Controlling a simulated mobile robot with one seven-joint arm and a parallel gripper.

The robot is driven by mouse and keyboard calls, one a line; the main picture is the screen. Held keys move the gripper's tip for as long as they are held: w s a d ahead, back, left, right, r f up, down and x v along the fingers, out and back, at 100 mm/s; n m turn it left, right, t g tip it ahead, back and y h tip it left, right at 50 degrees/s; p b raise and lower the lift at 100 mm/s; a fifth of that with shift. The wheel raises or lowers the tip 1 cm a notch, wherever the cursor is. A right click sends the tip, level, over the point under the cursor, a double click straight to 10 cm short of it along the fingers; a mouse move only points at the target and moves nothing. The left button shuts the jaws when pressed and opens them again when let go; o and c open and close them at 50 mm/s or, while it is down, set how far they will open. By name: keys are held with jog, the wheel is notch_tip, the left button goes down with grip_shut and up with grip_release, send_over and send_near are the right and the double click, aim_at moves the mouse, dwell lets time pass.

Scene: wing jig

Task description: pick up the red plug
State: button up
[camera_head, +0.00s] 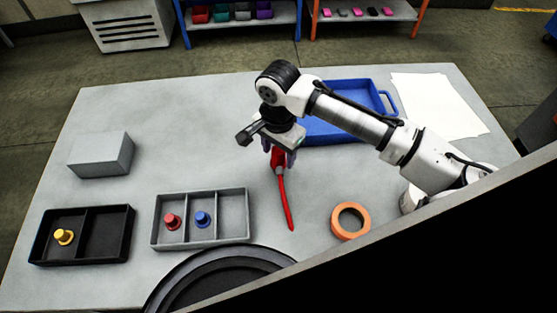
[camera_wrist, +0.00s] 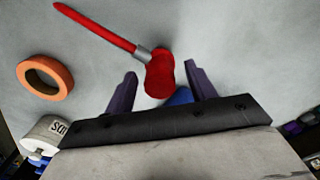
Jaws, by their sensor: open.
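My gripper (camera_head: 279,157) is open, to the upper right of the grey tray and well away from the red plug. It points down over a red long-handled tool (camera_head: 285,200). In the wrist view the tool's thick red head (camera_wrist: 160,76) shows between my fingertips (camera_wrist: 161,71); I cannot tell whether they touch it. The red plug is not in the wrist view.
A black tray (camera_head: 80,262) with a yellow plug (camera_head: 64,237) stands at the left, with a grey block (camera_head: 100,155) behind it. An orange ring (camera_head: 350,221) lies right of the tool. A blue tray (camera_head: 335,122) and white sheet (camera_head: 437,105) lie at the back.

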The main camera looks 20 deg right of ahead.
grip_shut()
jog(key=shift+r, duration=0.1)
